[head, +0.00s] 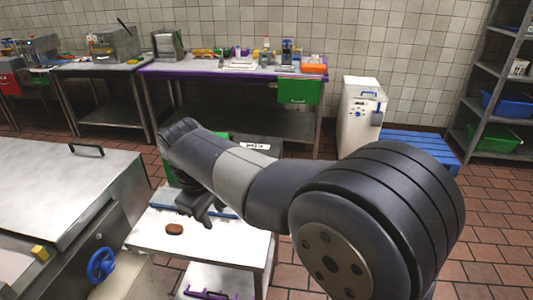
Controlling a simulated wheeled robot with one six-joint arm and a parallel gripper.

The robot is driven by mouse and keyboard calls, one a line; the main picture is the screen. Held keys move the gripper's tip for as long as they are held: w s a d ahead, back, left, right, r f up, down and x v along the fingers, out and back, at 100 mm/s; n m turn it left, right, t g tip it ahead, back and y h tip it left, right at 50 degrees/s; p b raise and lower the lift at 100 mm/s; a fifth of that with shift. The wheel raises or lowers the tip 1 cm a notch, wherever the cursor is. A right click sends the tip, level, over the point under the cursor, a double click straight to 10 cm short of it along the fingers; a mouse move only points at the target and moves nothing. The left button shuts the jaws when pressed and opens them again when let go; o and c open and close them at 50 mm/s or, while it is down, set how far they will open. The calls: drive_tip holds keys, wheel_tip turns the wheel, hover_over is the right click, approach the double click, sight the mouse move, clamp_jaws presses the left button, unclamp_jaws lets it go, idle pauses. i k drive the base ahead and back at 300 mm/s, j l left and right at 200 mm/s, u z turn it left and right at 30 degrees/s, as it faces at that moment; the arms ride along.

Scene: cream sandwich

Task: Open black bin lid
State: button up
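I cannot make out a black bin lid for certain in the head view. A dark green box (172,176) is partly hidden behind my arm, and a white label with dark writing (255,146) shows just above the arm. My arm stretches across the middle of the view, from the right front to the far left. My gripper (197,208) points down above the small white table, near a brown patty (174,229). I see nothing held in it, but its fingers are too dark and small to tell their opening.
A small white table (150,237) stands in front. A large metal appliance (60,190) with a black handle and blue knob fills the left. A long bench (220,70) with a green bin (298,91) runs behind. A white cabinet (357,120) and blue pallet (420,147) stand back right. Tiled floor at right is clear.

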sight(271, 147)
drive_tip(key=i+l+u, duration=0.1)
drive_tip(key=l, duration=0.35)
drive_tip(key=i+l+u, duration=0.1)
drive_tip(key=l, duration=0.3)
drive_tip(key=i+l+u, duration=0.1)
drive_tip(key=l, duration=0.35)
drive_tip(key=i+u, duration=0.15)
drive_tip(key=i, duration=0.5)
drive_tip(key=i+l+u, duration=0.1)
drive_tip(key=i, duration=0.5)
